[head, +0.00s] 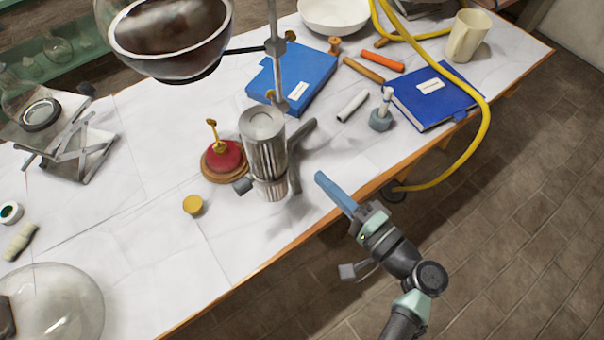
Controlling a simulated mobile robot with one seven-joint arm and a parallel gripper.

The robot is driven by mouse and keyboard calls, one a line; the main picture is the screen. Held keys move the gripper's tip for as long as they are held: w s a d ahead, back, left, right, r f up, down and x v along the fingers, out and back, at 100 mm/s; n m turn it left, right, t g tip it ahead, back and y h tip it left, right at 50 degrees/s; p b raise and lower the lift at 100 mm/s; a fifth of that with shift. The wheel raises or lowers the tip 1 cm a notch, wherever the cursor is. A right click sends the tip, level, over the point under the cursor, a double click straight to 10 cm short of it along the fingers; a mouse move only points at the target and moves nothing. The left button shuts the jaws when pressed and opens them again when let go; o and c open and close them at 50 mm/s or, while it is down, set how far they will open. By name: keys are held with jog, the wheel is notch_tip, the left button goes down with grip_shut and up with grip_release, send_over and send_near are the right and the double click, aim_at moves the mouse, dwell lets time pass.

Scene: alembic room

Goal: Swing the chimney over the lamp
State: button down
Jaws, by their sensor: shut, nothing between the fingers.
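The lamp (224,163) is a squat red body with a brass burner and a thin upright brass piece, on a round wooden base. The chimney appears to be the upright ribbed metal cylinder (264,140) just right of the lamp. It stands beside the lamp, not over it, and a dark grey arm (301,133) sticks out to its right. My gripper (320,178), with blue fingers, is shut and empty. In the picture it is right of and below the cylinder, apart from it, near the table's front edge.
A glass flask (165,40) hangs on a metal stand (277,70) behind the cylinder. Blue books (432,97), a yellow hose (487,115) and a mug (467,36) lie farther right. A yellow disc (193,205) lies in front of the lamp.

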jog(key=shift+w+a+p, duration=0.25)
jog(key=shift+a+p, duration=0.1)
jog(key=shift+a, duration=0.8)
jog(key=shift+w+a+p, duration=0.25)
jog(key=shift+a+p, duration=0.05)
jog(key=shift+a, duration=0.8)
jog(key=shift+a, duration=0.15)
